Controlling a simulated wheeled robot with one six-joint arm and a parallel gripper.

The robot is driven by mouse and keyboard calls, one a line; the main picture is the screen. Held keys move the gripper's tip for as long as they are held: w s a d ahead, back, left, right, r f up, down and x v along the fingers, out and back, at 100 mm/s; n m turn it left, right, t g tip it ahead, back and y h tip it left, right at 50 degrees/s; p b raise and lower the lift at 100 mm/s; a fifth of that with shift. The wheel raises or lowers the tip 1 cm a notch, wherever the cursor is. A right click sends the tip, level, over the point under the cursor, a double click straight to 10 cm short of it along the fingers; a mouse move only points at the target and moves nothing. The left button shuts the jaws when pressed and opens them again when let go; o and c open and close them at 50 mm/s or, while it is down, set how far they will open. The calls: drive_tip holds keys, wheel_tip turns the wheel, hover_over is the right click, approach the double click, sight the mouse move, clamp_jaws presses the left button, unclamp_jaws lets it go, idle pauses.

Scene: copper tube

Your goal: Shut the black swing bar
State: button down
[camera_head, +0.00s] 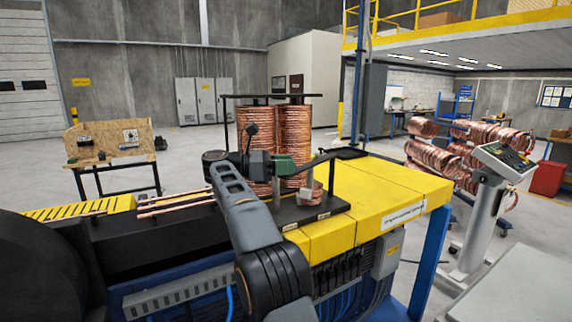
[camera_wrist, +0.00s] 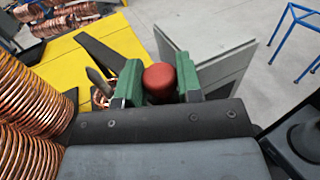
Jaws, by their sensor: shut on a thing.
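A slim black bar (camera_head: 322,161) runs right from my gripper (camera_head: 271,166) above the yellow machine top, in front of the coils. I take it for the swing bar. In the wrist view a black bar (camera_wrist: 101,53) shows at the left, reaching toward the jaws. My gripper (camera_wrist: 160,86) has green fingers, shut on a red round knob (camera_wrist: 160,78). How the knob joins the bar is hidden by the fingers. In the head view my own arm hides the knob.
Two tall copper coils (camera_head: 296,127) stand close behind my gripper, with a black crossbar (camera_head: 265,96) over them. The yellow top (camera_head: 385,185) is clear at the right. A control panel (camera_head: 503,160) stands farther right.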

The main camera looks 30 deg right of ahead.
drive_tip(key=c, duration=0.8)
unclamp_jaws()
drive_tip(key=shift+d, duration=0.1)
drive_tip(key=v, duration=0.7)
drive_tip(key=shift+a+b, duration=0.25)
drive_tip(key=shift+b, duration=0.15)
drive_tip(key=shift+w, duration=0.15)
